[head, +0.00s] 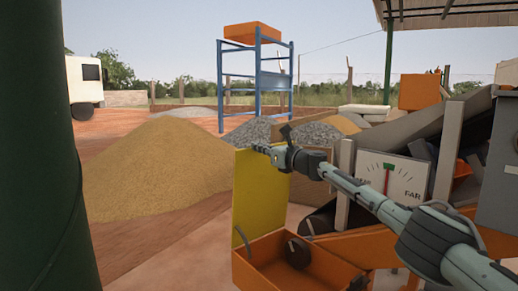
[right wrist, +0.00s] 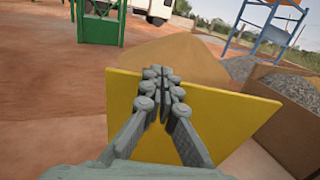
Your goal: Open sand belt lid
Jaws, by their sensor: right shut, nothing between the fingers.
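The yellow lid (head: 250,200) stands upright at the back left of an open orange box (head: 325,272) in the head view. Dark round parts show inside the box. My right gripper (head: 258,148) is shut and empty at the lid's top edge. In the right wrist view the closed fingers (right wrist: 158,74) overlap the yellow lid (right wrist: 225,115), which spreads to both sides. I cannot tell whether the fingers touch it. My left gripper is not in view.
A dial gauge (head: 400,178) marked FAR is on the machine to the right, behind my right arm. A dark green post (head: 40,150) fills the left edge. A sand pile (head: 155,168) and a blue frame (head: 220,90) stand beyond. The ground left of the box is clear.

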